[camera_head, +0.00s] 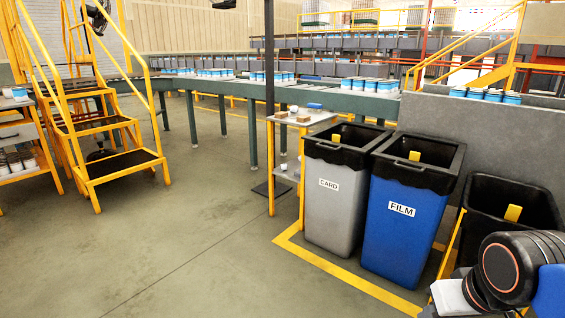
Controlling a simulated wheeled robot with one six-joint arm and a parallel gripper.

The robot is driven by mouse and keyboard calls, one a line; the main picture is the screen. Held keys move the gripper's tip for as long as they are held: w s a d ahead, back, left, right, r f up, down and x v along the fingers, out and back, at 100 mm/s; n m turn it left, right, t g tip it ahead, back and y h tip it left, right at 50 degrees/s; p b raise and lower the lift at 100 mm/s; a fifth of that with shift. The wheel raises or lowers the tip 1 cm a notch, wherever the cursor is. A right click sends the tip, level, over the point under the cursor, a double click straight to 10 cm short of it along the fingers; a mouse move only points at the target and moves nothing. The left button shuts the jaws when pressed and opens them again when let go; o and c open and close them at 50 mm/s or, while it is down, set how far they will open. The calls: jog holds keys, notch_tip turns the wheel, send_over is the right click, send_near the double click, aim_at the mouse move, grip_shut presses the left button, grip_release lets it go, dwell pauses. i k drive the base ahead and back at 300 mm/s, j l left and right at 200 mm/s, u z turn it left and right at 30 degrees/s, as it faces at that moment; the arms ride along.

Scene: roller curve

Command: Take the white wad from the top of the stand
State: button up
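The stand (324,116) is a small grey-topped unit with yellow legs, left of the bins near the centre. On its top are small brown blocks (303,118), a small white object (293,109) and a white-and-blue item (314,106). The white object may be the wad, but it is too small to tell. Another small white piece (284,167) is on the stand's lower shelf.
A grey CARD bin (334,208), a blue FILM bin (395,232) and a black bin (490,225) stand right of the stand. A dark post (269,90) rises beside it. Yellow steps (118,163) stand at left. The floor (190,240) between is clear.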

aim_at(294, 108)
jog(key=i+j+u, duration=0.15)
jog(key=i+u, duration=0.15)
jog(key=i, duration=0.4)
jog(key=i+u, duration=0.25)
jog(key=i, duration=0.45)
jog(key=i+l+u, duration=0.15)
jog(key=i+u, duration=0.15)
jog(key=i, duration=0.35)
jog(key=i+u, duration=0.2)
jog(key=i, duration=1.15)
